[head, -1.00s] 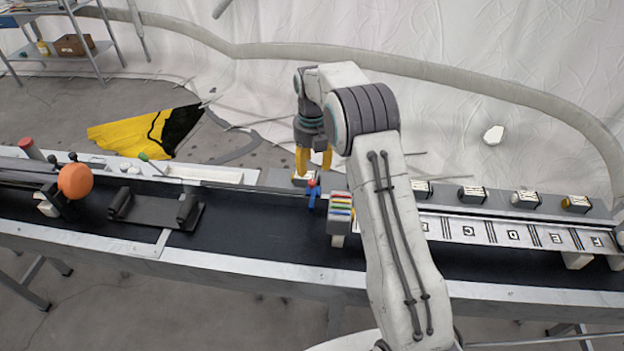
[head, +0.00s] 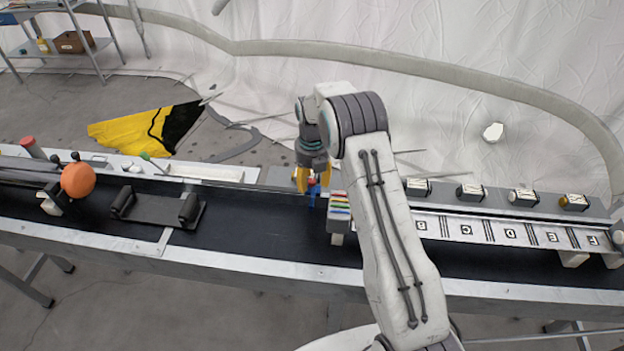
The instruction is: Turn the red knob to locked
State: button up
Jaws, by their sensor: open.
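A small red knob (head: 312,182) sits on a blue piece (head: 313,197) at the far edge of the black belt, near the middle of the head view. My gripper (head: 313,180) points down with its yellow fingers open around or just behind the knob; I cannot tell whether they touch it. The fingers partly hide the knob, and its locked mark cannot be made out. Another red-topped cylinder (head: 30,146) stands at the far left, away from my gripper.
A grey block with coloured stripes (head: 339,212) stands just right of the blue piece. A lettered white strip (head: 500,230) runs right, with several small blocks behind it. An orange ball (head: 78,180) and a black cradle (head: 157,210) are at left. Bare belt (head: 255,215) lies between.

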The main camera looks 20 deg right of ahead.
grip_shut()
dwell(0.4)
jog(key=shift+f+m+b, duration=0.15)
jog(key=shift+m+b, duration=0.85)
jog(key=shift+m, duration=0.6)
jog(key=shift+c, duration=0.3)
grip_release()
jog(key=shift+r, duration=0.2)
